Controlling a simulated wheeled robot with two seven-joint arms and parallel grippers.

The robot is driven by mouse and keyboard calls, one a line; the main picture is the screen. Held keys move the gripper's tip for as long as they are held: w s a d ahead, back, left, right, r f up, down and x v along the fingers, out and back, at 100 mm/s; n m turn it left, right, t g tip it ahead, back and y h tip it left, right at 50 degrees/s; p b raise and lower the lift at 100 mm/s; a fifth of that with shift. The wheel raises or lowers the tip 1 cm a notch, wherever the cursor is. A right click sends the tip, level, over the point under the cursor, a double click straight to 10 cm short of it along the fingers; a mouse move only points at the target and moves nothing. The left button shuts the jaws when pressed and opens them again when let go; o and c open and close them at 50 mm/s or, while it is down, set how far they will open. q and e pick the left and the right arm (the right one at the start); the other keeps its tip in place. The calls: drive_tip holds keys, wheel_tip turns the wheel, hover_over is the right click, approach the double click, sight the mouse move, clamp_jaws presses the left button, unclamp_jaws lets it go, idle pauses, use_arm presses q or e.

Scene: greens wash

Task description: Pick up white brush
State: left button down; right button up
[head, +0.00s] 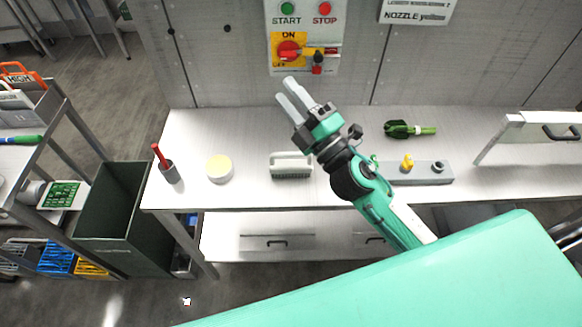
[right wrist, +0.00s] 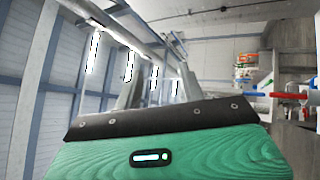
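The white brush (head: 291,160) stands upright on the white tabletop, bristles down, left of my right forearm in the head view. It has a looped handle on top and a grey bristle edge below. My right gripper (head: 286,91) is above the back of the table, pointing up and left toward the wall. Its two fingers are apart with nothing between them. In the right wrist view the gripper (right wrist: 156,85) shows the same gap, with no brush in sight. My left gripper is not in view.
A red-handled item in a grey cup (head: 169,173) and a round cream tub (head: 219,169) stand left of the brush. A switch panel (head: 303,38) is behind.

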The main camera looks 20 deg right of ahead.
drive_tip(key=s+a+r+n+g+y, duration=0.2)
drive_tip(key=a+n+g+y, duration=0.5)
drive_tip(key=n, duration=0.6)
drive_tip(key=n+g+h, duration=1.1)
drive_tip(key=n+h, duration=0.2)
drive_tip(key=n, duration=0.3)
approach(289, 154)
drive_tip(key=p+x, duration=0.1)
drive_tip(key=x, duration=0.1)
drive_tip(key=p+x, duration=0.1)
drive_tip(key=x, duration=0.2)
drive_tip(key=shift+s+a+f+p, duration=0.15)
drive_tip(key=shift+a+f+p, duration=0.05)
drive_tip(key=shift+f+p, duration=0.15)
drive_tip(key=p+x, duration=0.1)
drive_tip(key=x, duration=0.1)
drive_tip(key=p+x, duration=0.1)
drive_tip(key=x, duration=0.1)
drive_tip(key=shift+w+d+f+p, duration=0.1)
drive_tip(key=shift+w+p, duration=0.15)
drive_tip(key=shift+p, duration=0.15)
drive_tip(key=shift+w+f, duration=0.1)
drive_tip(key=shift+f, duration=0.4)
clamp_jaws()
